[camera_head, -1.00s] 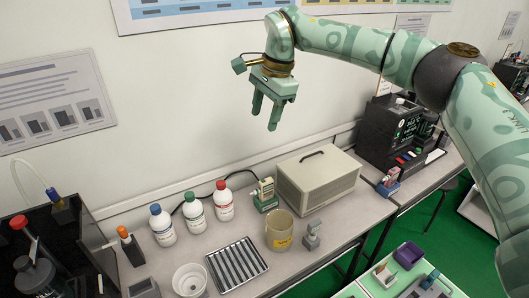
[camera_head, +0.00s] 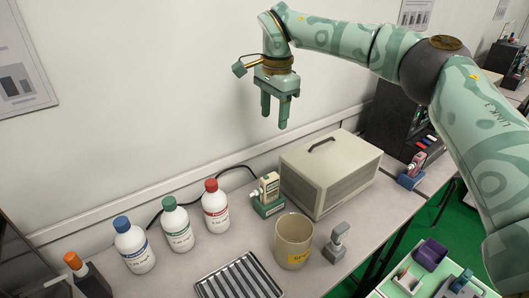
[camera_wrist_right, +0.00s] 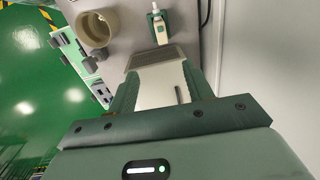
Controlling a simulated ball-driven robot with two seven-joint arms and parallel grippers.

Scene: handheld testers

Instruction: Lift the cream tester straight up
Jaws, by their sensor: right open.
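The cream tester (camera_head: 269,187) stands upright in a green holder (camera_head: 268,207) on the bench, between the red-capped bottle and the beige box. It also shows near the top of the right wrist view (camera_wrist_right: 158,22). My right gripper (camera_head: 275,112) is open and empty, fingers pointing down, well above the bench and the tester. In the right wrist view its two fingers (camera_wrist_right: 160,78) frame part of the beige box far below; the tester lies beyond them. My left gripper is not in view.
A beige box (camera_head: 330,168) stands right of the tester. Bottles with blue, green and red caps (camera_head: 215,207) stand left. A beige beaker (camera_head: 293,242) and a grey device (camera_head: 337,243) stand in front. A ribbed tray (camera_head: 240,280) lies at the front. The wall (camera_head: 150,90) is close behind.

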